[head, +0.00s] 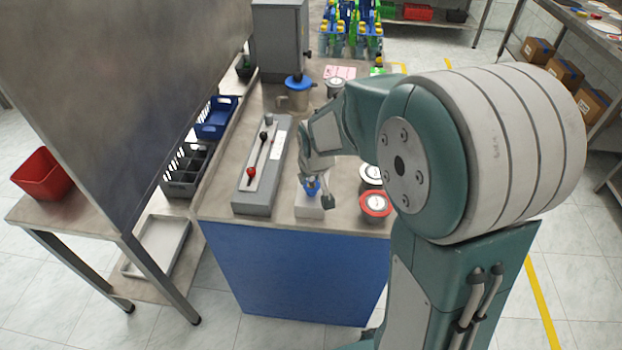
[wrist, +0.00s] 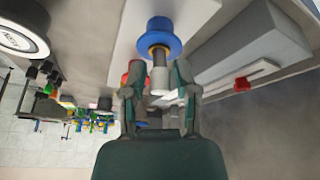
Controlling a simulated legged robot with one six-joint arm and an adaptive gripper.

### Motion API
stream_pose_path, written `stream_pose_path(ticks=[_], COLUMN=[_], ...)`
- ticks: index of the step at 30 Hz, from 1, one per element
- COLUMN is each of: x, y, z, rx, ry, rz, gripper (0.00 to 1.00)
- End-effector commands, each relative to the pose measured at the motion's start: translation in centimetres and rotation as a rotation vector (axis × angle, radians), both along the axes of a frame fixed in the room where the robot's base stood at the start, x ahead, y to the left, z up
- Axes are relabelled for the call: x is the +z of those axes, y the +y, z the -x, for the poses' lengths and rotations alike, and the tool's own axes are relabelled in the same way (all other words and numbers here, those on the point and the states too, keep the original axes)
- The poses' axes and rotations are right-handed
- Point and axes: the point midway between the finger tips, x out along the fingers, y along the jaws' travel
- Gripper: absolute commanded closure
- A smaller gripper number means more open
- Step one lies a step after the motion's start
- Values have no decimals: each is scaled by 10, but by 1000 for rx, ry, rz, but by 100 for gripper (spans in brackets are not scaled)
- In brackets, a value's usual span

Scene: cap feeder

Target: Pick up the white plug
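The white plug (wrist: 159,80) shows in the wrist view as a short upright piece with a pale end and a grey shank. It stands in a blue flanged collar (wrist: 158,38) on a white block (wrist: 125,45). My gripper (wrist: 156,82) is open, with one finger on each side of the plug and gaps visible between. In the head view my gripper (head: 317,190) is down at the white block (head: 309,207), around the blue collar (head: 311,187). The plug itself is hard to make out there, partly hidden by the fingers.
A grey fixture (head: 258,185) with red and black knobs stands close left of the block. A red-lidded jar (head: 375,205) and a white-lidded jar (head: 371,174) stand close right. A blue-lidded jug (head: 296,92) is farther back. The bench's front edge is near.

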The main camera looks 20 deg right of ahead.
Motion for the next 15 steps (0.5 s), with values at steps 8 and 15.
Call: stream_pose_path(ticks=[8, 15], x=[0, 2], y=[0, 0], z=[0, 0], rx=[0, 0], ry=[0, 0], rz=[0, 0], gripper=[97, 98])
